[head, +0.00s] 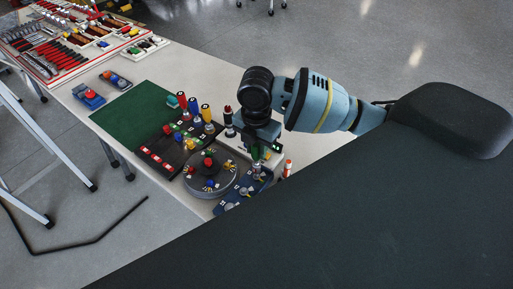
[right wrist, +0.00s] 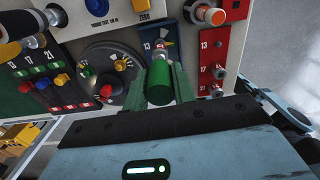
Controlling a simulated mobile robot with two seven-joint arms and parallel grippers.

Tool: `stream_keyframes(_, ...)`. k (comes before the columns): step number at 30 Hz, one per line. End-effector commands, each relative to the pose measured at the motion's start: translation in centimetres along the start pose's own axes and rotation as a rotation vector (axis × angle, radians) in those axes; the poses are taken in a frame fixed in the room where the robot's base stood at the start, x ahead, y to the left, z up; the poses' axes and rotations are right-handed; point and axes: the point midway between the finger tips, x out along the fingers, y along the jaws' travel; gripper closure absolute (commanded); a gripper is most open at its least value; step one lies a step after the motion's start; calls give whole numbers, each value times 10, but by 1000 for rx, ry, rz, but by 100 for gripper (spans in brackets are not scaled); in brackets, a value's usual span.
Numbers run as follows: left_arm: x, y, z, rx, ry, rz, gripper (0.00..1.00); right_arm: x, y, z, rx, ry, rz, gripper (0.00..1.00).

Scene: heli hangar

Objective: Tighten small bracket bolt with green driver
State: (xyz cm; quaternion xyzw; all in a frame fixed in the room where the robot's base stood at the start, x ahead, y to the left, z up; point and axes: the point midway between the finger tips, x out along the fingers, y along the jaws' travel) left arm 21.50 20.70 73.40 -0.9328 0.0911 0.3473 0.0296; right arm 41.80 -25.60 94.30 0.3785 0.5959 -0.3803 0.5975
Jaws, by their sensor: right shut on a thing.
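My right gripper (head: 258,150) is shut on the green driver (right wrist: 160,85), whose handle sits between the two fingertips in the right wrist view (right wrist: 167,76). In the head view the driver points down over a small dark blue bracket plate (head: 232,198) at the bench's near edge. That blue plate also shows in the right wrist view (right wrist: 150,34), past the driver's handle. The bolt under the driver is mostly hidden, so I cannot tell whether the tip touches it. My left gripper is not in view.
A round grey fixture (head: 205,186) with coloured knobs stands beside the blue plate. A dark tray (head: 160,158), several upright drivers (head: 194,105) and a green mat (head: 135,115) are further left. A red plate (right wrist: 221,50) is right of the driver in the wrist view.

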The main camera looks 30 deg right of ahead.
Motion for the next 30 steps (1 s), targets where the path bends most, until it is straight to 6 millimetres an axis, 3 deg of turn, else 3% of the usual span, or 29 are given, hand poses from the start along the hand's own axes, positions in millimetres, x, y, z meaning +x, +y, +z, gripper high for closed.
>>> stream_keyframes(8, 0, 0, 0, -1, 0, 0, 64, -3, 0, 0, 1, -1, 2, 98)
stream_keyframes(24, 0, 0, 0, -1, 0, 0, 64, -38, 1, 0, 0, -1, 3, 98)
stream_keyframes(30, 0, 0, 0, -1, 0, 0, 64, -41, 0, 0, 0, 0, 2, 98)
